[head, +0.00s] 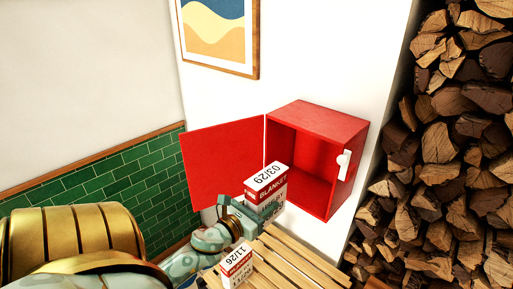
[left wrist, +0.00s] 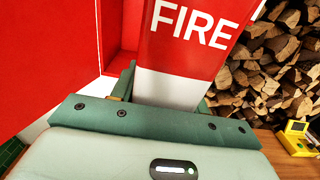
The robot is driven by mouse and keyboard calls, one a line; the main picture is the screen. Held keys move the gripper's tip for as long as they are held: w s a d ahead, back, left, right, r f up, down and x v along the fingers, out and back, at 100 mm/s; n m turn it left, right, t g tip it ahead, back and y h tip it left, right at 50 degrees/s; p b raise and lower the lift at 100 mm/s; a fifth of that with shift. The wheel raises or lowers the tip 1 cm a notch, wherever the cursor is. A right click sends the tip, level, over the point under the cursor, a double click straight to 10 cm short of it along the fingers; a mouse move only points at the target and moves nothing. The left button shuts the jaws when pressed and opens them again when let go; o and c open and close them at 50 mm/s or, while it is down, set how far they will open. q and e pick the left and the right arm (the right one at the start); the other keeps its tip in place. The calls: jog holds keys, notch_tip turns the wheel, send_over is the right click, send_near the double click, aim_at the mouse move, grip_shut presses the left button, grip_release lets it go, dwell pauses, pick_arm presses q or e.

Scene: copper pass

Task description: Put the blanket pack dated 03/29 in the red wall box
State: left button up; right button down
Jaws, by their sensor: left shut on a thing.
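The blanket pack dated 03/29 (head: 266,183) is red and white, with BLANKET on its side. My left gripper (head: 262,211) is shut on its lower part and holds it upright. In the left wrist view the pack (left wrist: 187,45) shows the word FIRE, between the gripper's green fingers (left wrist: 168,98). The red wall box (head: 342,172) is on the white wall, its door swung open to the left. The pack overlaps the lower left of the box opening in the head view and seems in front of it. My right gripper is out of view.
A second pack dated 11/26 (head: 236,266) stands on a slatted wooden surface (head: 291,257) below. Stacked firewood (head: 455,150) fills the right side. The open red door (head: 222,163) is left of the pack. A yellow device (left wrist: 298,138) shows in the wrist view.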

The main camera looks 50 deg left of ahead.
pick_arm(q)
jog(key=w, duration=0.7)
jog(key=w+a, duration=0.1)
jog(key=w, duration=0.2)
jog(key=shift+w+a+f+b, duration=0.1)
jog(key=shift+w+f+b, duration=0.2)
jog(key=shift+f+b, duration=0.1)
jog(key=w+b, duration=0.1)
jog(key=w, duration=0.2)
jog(key=w+b, duration=0.1)
jog(key=w, duration=0.2)
jog(key=w+a+f+b, duration=0.1)
jog(key=w, duration=0.2)
jog(key=shift+w+b, duration=0.2)
jog(key=shift+b, duration=0.15)
jog(key=shift+w+a+b, duration=0.2)
jog(key=shift+w+b, duration=0.4)
jog(key=shift+w, duration=0.75)
jog(key=o, duration=1.5)
jog(key=shift+f, duration=0.1)
